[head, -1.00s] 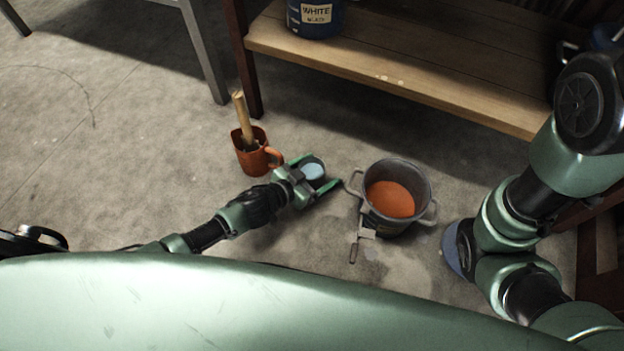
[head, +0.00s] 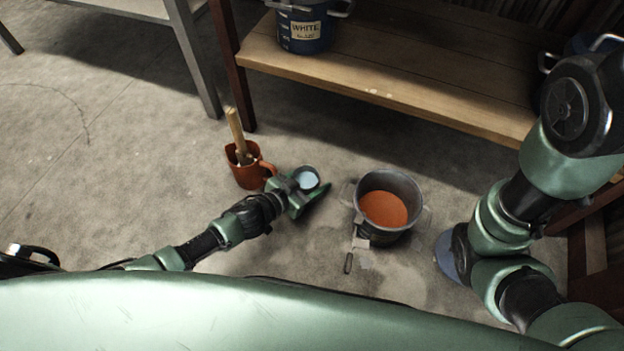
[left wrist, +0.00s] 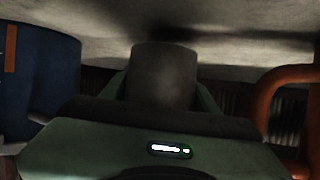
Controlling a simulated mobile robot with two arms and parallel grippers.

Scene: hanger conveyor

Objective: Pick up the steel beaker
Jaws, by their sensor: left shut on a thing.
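The steel beaker (head: 306,179) is a small grey cylinder with pale blue contents, seen from above in the head view. My left gripper (head: 308,190) is shut on it, with green fingers around its sides. In the left wrist view the beaker (left wrist: 165,75) shows as a dull grey cylinder between the fingers. The beaker looks roughly upright; I cannot tell clearly how far it is off the floor. My right arm is at the right edge, but its gripper does not show.
An orange mug (head: 247,173) with a wooden-handled tool stands just left of the beaker. A metal pot (head: 389,232) with orange contents stands to the right. A wooden shelf (head: 400,95) with a blue WHITE can (head: 303,32) is behind. Floor at left is clear.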

